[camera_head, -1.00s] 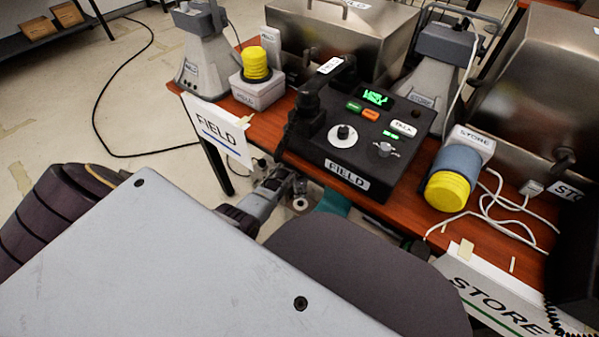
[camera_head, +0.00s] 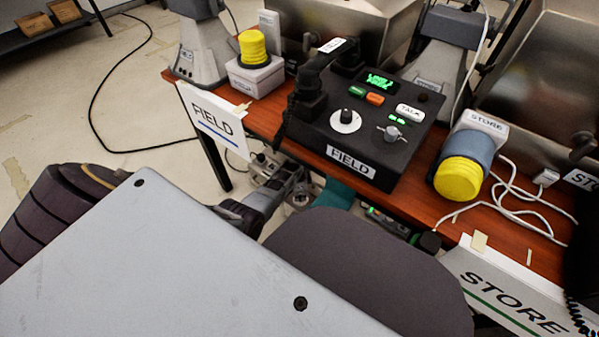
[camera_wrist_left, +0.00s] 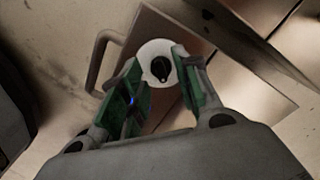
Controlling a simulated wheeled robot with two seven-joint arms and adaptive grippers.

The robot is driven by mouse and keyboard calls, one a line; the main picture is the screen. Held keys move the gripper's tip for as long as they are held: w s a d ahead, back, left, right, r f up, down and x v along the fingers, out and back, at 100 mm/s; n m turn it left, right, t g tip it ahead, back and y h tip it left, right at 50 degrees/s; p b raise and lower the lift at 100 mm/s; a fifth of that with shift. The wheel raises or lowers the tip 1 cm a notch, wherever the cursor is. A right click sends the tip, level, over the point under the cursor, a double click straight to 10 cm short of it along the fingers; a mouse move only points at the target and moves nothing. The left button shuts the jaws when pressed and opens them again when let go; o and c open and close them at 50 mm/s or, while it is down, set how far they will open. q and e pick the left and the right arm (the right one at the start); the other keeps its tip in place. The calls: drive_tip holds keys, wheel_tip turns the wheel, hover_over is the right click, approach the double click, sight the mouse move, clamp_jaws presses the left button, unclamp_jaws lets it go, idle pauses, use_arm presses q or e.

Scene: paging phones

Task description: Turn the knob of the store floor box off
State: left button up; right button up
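In the left wrist view a black knob (camera_wrist_left: 161,69) stands on a round white plate, on or over a brownish metal-looking box (camera_wrist_left: 160,30) with a bar handle. My left gripper (camera_wrist_left: 158,88) is open, with its green-padded fingers on either side of the knob. I cannot tell whether either finger touches it. In the head view my left gripper (camera_head: 283,182) is low, below the front edge of the table. No label on the box is readable, so I cannot tell that it is the store floor box. My right gripper is not in view.
On the red-brown table (camera_head: 452,216) stand a black FIELD console (camera_head: 340,150) with handset, dial and lit display, and a STORE unit with a yellow cap (camera_head: 459,180). White cables lie at right. A STORE sign (camera_head: 510,295) and a FIELD sign (camera_head: 212,118) hang in front.

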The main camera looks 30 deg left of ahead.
use_arm(q)
drive_tip(key=shift+f+b, duration=0.4)
drive_tip(key=shift+f, duration=0.4)
clamp_jaws()
